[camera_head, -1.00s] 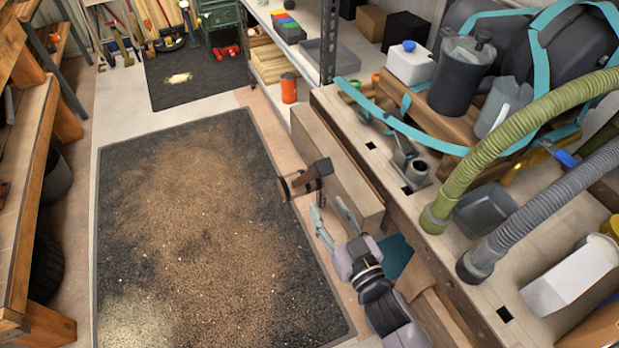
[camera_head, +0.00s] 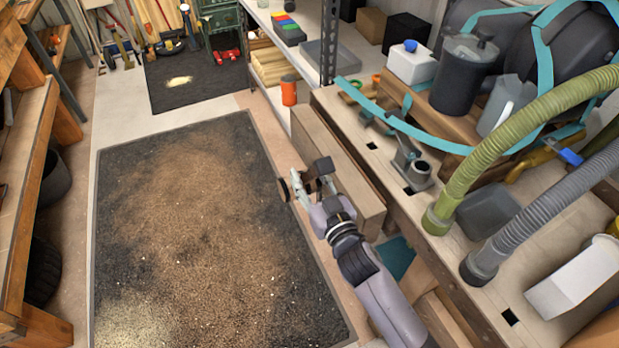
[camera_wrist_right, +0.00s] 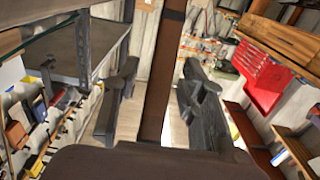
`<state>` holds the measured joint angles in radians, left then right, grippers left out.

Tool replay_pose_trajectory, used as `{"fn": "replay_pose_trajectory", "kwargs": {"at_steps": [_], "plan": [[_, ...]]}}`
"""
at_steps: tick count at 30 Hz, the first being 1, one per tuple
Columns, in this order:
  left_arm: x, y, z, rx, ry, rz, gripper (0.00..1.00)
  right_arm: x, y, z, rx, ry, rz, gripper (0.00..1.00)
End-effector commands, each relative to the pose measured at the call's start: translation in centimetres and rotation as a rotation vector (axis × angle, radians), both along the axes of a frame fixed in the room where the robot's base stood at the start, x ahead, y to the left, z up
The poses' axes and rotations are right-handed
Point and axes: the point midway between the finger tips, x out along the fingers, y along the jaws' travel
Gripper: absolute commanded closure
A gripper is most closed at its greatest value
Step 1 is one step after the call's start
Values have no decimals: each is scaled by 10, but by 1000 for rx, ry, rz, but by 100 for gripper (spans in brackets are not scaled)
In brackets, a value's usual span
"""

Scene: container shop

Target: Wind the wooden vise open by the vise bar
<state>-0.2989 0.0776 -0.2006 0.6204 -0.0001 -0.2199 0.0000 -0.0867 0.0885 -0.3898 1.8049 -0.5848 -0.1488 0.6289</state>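The wooden vise (camera_head: 358,195) is fixed along the front side of the workbench, its pale wooden jaw facing the floor mat. The dark brown vise bar (camera_head: 284,190) sticks out in front of it, with a round end. My right gripper (camera_head: 303,180) is at the bar, and its fingers partly hide it in the head view. In the right wrist view the bar (camera_wrist_right: 165,70) runs upright between the two black fingers, with a visible gap on each side. The right gripper (camera_wrist_right: 158,95) is open around the bar. A large dark brown shape fills the bottom of that view. My left gripper is not in view.
The workbench (camera_head: 440,255) carries hoses, a white box (camera_head: 572,285), canisters and a metal holder (camera_head: 410,165). An orange can (camera_head: 289,90) stands behind the vise. A dirty dark mat (camera_head: 200,220) covers the clear floor to the left. A wooden shelf stands at far left.

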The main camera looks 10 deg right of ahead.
Motion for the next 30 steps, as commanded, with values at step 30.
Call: {"fn": "replay_pose_trajectory", "kwargs": {"at_steps": [30], "plan": [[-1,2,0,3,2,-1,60,0,0,0,0,0,0,100]]}}
